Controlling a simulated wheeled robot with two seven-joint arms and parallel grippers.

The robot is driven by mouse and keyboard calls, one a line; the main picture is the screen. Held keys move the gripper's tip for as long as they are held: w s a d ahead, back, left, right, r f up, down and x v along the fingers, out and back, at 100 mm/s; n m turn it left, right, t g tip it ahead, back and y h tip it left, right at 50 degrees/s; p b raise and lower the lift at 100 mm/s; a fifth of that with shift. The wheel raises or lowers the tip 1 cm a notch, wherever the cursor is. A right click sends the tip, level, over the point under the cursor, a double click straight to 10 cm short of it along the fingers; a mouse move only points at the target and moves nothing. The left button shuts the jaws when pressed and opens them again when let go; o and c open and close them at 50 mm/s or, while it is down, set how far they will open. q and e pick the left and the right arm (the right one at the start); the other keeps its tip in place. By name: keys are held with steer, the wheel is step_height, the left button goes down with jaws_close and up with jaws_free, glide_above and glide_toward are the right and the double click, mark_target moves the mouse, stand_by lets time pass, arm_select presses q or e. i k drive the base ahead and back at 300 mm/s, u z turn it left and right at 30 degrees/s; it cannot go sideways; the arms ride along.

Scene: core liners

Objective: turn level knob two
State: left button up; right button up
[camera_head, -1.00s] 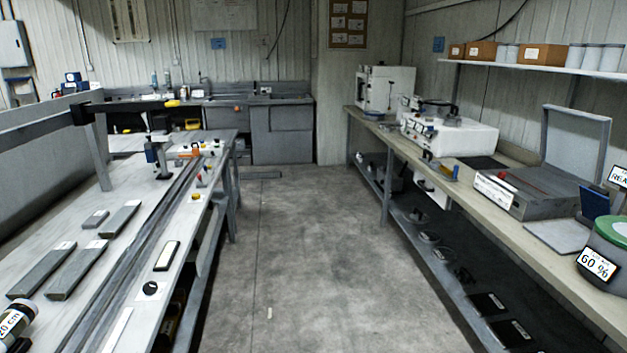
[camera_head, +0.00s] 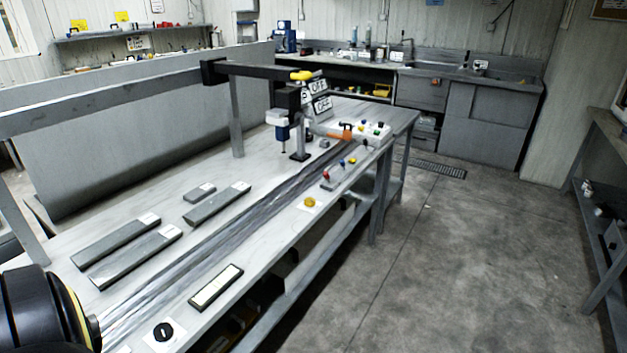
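A black knob (camera_head: 163,331) on a white plate sits at the near front edge of the long workbench (camera_head: 240,215). A yellow round button (camera_head: 310,202) on a white plate sits farther along the same edge. Beyond it is a small strip with red, blue and yellow-topped controls (camera_head: 341,164). At the bench's far end a white control box (camera_head: 360,130) carries several coloured buttons and an orange-handled lever. I cannot read a label naming level knob two. Neither of my grippers shows.
Grey flat bars (camera_head: 112,238) lie on the bench beside a long rail groove. A large black rounded part with a yellow ring (camera_head: 40,310) blocks the lower left corner. A gantry beam (camera_head: 110,95) spans above the bench. The floor (camera_head: 440,260) to the right is clear.

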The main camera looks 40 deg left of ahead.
mark_target(308, 201)
steer(key=u, duration=0.9)
steer(key=i, duration=1.3)
steer(key=u, duration=1.2)
